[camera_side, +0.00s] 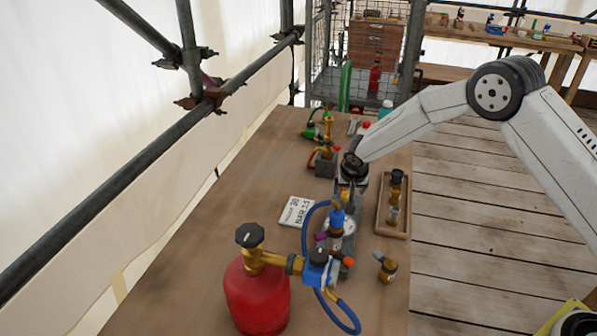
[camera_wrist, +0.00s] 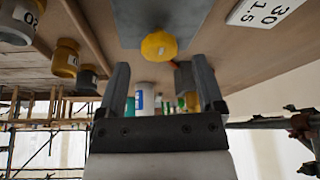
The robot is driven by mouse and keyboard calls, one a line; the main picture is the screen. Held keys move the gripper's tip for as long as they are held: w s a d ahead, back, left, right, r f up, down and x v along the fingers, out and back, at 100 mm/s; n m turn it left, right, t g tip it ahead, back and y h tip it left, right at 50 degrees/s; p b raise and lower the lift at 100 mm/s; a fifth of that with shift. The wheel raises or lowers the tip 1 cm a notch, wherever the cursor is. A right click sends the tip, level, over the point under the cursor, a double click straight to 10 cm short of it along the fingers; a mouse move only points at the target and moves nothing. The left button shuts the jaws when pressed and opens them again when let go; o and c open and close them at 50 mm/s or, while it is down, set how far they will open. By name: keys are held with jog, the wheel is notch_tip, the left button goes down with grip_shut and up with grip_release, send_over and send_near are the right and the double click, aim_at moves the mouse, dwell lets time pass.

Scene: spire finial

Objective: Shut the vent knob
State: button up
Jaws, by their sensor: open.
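A yellow lobed knob (camera_wrist: 159,46) sits on a grey block (camera_wrist: 190,12) in the wrist view, ahead of and between my fingers. A small yellow part (camera_side: 345,197) shows just below my gripper (camera_side: 349,190) in the side view and is probably this knob. My gripper also shows in the wrist view (camera_wrist: 161,74); its two fingers are apart with nothing held between them. Whether the fingers touch the knob cannot be told. Black knobs top the red cylinder (camera_side: 256,298) and the blue regulator (camera_side: 318,272). No label shows which knob is the vent.
A blue hose (camera_side: 308,222) loops beside the brass fittings. A wooden tray (camera_side: 404,218) with brass parts lies to the right, and a loose brass fitting (camera_side: 387,268) stands in front of it. A white card (camera_side: 296,211) lies left of my gripper. The table's left side is mostly clear.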

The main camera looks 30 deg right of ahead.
jog(key=v, duration=0.5)
jog(key=shift+s+a+r, duration=0.1)
jog(key=shift+r, duration=0.2)
jog(key=shift+s+r, duration=0.1)
jog(key=s+d+r+n+y, duration=0.1)
jog(key=s+r+n, duration=0.2)
jog(key=s, duration=1.1)
jog(key=s+d+r+n+g+y, duration=0.1)
jog(key=s+r+n, duration=0.2)
jog(key=s, duration=1.1)
